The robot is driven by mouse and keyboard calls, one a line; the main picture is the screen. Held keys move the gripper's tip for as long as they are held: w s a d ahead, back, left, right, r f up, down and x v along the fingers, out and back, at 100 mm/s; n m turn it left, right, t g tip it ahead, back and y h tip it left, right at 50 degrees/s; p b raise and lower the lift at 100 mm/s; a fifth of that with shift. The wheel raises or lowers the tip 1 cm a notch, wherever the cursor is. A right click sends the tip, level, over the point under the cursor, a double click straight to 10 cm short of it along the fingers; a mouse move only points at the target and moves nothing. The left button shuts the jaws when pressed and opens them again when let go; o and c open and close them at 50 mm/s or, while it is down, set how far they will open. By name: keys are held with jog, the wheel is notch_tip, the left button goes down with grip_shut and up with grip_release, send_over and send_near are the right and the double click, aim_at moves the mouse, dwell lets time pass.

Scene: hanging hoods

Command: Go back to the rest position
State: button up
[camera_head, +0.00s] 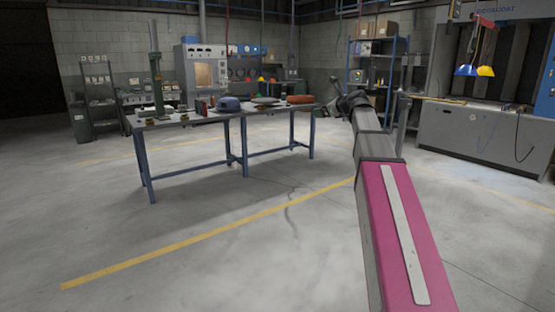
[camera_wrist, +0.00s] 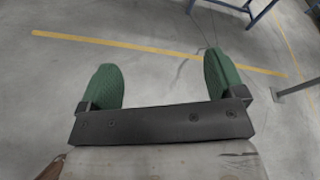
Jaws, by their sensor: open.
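My gripper (camera_wrist: 163,80) is open and empty in the wrist view. Its two green fingers stand wide apart above bare floor. In the head view my arm reaches forward on the right side. The far end of the arm is small there, and the fingers are hard to make out. The end of the arm shows to the right of the workbench (camera_head: 180,125), and I see nothing held.
A blue cap (camera_head: 229,103) and several other items lie on the blue-legged workbench. Blue and yellow hoods (camera_head: 474,71) hang at the right above a grey counter (camera_head: 470,133). A shelf rack (camera_head: 373,65) stands behind. The floor in front, with yellow lines, is clear.

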jog(key=s+a+f+n+g+h, duration=0.15)
jog(key=s+f+n, duration=0.25)
jog(key=f, duration=0.8)
jog(key=s+f+n+g+h, duration=0.1)
jog(key=s+f+n+g, duration=0.3)
jog(key=f, duration=0.7)
jog(key=s+a+f+n+g+h, duration=0.15)
jog(key=s+f+n, duration=0.3)
jog(key=f, duration=0.75)
jog(key=s+d+f+n+g+h, duration=0.1)
jog(key=s+f+n+g+h, duration=0.1)
jog(key=s+f+n, duration=0.4)
jog(key=s+d+f+n+g+h, duration=0.1)
jog(key=s+f+n+g+h, duration=0.2)
jog(key=s+f, duration=1.1)
jog(key=s+n, duration=0.1)
jog(key=n, duration=0.2)
jog(key=shift+d, duration=0.25)
